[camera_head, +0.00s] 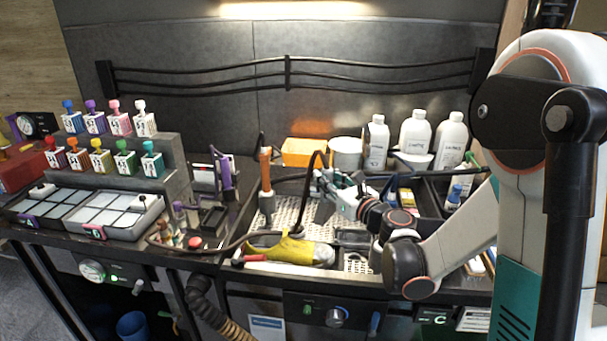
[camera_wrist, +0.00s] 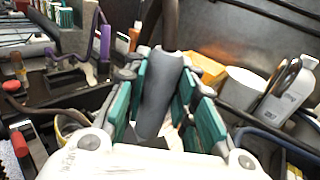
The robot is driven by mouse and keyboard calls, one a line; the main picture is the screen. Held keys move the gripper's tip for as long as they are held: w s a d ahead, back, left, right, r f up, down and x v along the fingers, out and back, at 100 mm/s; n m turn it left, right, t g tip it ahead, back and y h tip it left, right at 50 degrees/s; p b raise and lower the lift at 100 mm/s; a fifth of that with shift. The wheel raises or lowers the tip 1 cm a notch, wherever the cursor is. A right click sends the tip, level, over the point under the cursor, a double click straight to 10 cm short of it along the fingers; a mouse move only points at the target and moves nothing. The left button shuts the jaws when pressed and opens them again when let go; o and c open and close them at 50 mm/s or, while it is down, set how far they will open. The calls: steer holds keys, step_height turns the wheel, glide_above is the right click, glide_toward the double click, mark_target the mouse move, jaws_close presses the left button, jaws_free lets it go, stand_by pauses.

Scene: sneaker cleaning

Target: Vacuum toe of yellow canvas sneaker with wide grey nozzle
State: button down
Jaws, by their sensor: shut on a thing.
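The yellow canvas sneaker (camera_head: 285,248) lies on the front part of the perforated white tray, with a pale grey end to the right. My gripper (camera_head: 329,192) is behind and above it, apart from it in the picture. Its teal fingers are shut on the wide grey nozzle (camera_head: 323,212), which points down over the tray. In the wrist view the nozzle (camera_wrist: 158,92) stands between the teal finger pads, and a dark hose rises from its top. I cannot make out the sneaker clearly there.
An orange box (camera_head: 304,152), a white tub (camera_head: 346,153) and white bottles (camera_head: 415,133) stand behind. The black hose (camera_head: 292,178) loops over the tray. Stamp-like bottles and lidded cases fill the left.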

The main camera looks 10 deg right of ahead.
mark_target(330, 211)
steer(key=shift+s+d+f, duration=0.25)
steer(key=shift+s+d, duration=0.15)
steer(key=shift+f+b, duration=3.2)
steer(key=shift+f, duration=1.25)
steer(key=shift+w+d, duration=0.2)
steer(key=shift+w, duration=0.7)
steer(key=shift+r, duration=0.15)
step_height(330, 211, up, 9)
steer(key=p, duration=0.6)
